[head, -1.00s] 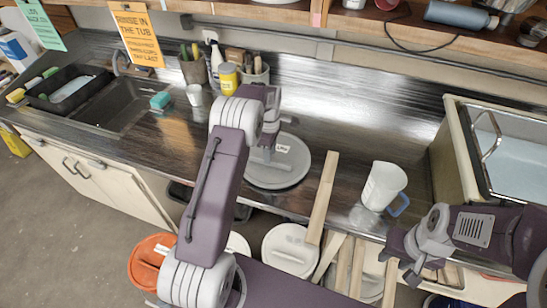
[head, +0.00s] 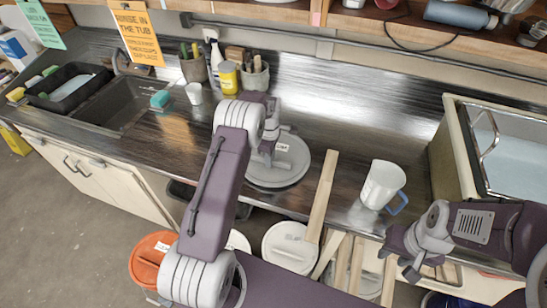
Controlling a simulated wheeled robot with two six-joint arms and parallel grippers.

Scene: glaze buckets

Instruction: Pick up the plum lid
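A round grey lid (head: 290,168) with a small white label lies flat on the counter; the label is too small to read, so I cannot tell whether it is the plum lid. An orange lid (head: 150,255) and a pale lid (head: 290,246) sit on buckets below the counter's front edge. Another pale lid is partly hidden behind my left arm. My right gripper (head: 403,272) hangs over the counter's front edge at the right, apart from the lids, with nothing seen in it.
A wooden stick (head: 321,198) lies across the counter's front edge, right of the grey lid. A white pitcher (head: 381,184) with a blue handle stands further right, near a tub (head: 515,160). A sink (head: 115,104) and tool pots are at the left and back.

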